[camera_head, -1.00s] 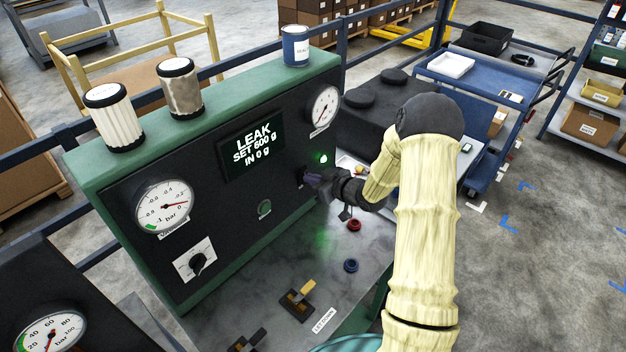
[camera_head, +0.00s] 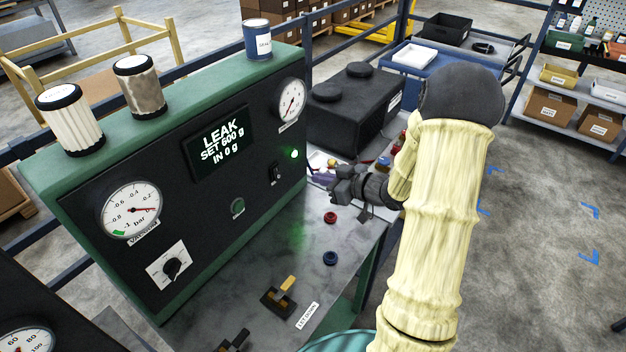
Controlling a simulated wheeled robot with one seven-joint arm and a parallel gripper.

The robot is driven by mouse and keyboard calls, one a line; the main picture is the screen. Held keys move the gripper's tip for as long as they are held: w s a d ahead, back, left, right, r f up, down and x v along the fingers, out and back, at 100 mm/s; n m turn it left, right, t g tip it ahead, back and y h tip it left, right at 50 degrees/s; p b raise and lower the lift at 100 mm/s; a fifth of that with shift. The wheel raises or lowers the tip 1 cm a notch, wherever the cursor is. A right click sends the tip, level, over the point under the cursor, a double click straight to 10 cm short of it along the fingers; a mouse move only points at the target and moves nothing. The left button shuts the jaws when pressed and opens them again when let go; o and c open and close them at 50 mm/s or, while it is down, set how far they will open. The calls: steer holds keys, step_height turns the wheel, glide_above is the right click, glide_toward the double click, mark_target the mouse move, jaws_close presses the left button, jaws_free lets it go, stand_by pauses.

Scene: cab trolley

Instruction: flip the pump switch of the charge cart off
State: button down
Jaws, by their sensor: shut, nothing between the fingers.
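The charge cart's dark panel (camera_head: 150,256) has a green housing. A small black switch (camera_head: 275,174) sits low on its right part, just below a lit green lamp (camera_head: 294,154). I take it for the pump switch; which way it is tipped is too small to tell. My gripper (camera_head: 322,181) is shut and empty. It is to the right of the switch, apart from the panel, above the cart's grey top. My arm comes in from the right. The display (camera_head: 221,145) reads LEAK, SET 600 g, IN 0 g. The vacuum gauge (camera_head: 130,210) is at left.
A rotary knob (camera_head: 172,268) and a round green button (camera_head: 238,207) are on the panel. Red (camera_head: 330,217) and blue (camera_head: 330,258) caps and a yellow-handled valve (camera_head: 282,290) are on the cart top. A black case (camera_head: 350,105) stands behind my gripper.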

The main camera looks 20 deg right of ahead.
mark_target(278, 177)
stand_by(0.3)
steer(key=m, duration=0.6)
steer(key=f+m+b, duration=0.1)
steer(key=m, duration=0.5)
steer(key=m+b, duration=0.1)
steer(key=m, duration=0.5)
steer(key=shift+s+d+f+g+h, duration=0.1)
steer(key=shift+d+f+g+h, duration=0.05)
steer(key=shift+g+h, duration=0.15)
steer(key=x, duration=1.4)
